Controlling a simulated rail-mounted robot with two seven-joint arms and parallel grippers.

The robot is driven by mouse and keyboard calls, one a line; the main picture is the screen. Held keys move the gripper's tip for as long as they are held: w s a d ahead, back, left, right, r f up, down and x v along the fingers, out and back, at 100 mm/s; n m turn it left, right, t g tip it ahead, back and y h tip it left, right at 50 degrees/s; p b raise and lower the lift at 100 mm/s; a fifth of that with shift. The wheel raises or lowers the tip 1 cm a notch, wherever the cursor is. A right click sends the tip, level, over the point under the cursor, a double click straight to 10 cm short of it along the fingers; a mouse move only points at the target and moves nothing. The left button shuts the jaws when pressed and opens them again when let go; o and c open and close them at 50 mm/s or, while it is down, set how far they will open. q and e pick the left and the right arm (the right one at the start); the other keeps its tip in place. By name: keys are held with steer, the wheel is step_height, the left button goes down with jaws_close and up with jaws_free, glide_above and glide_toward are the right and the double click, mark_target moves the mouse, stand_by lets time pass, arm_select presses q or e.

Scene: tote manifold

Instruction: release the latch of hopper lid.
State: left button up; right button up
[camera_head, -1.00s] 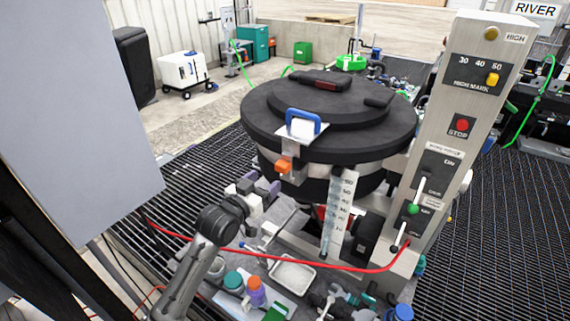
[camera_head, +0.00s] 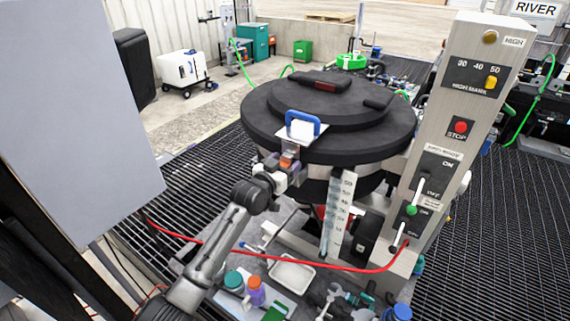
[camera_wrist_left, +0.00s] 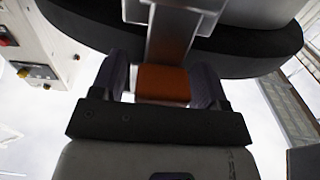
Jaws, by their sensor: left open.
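The hopper lid (camera_head: 262,122) is a round black cover on the hopper, with a blue handle (camera_head: 303,118) at its front. Below the handle is the orange latch (camera_head: 287,161), which also shows in the left wrist view (camera_wrist_left: 163,84) at the end of a grey metal strap. My left gripper (camera_head: 284,172) is at the latch, its arm coming up from the lower left. In the left wrist view its two fingers (camera_wrist_left: 162,82) stand on either side of the orange latch, open. Whether either finger touches it I cannot tell. My right gripper is not in view.
A control panel (camera_head: 453,160) with a red stop button and switches stands right of the hopper. A clear level gauge (camera_head: 337,215) stands in front of the hopper.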

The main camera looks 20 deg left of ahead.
arm_select(q)
steer(key=shift+c, duration=0.3)
steer(key=c, duration=1.2)
steer(key=shift+a, duration=0.1)
jaws_close()
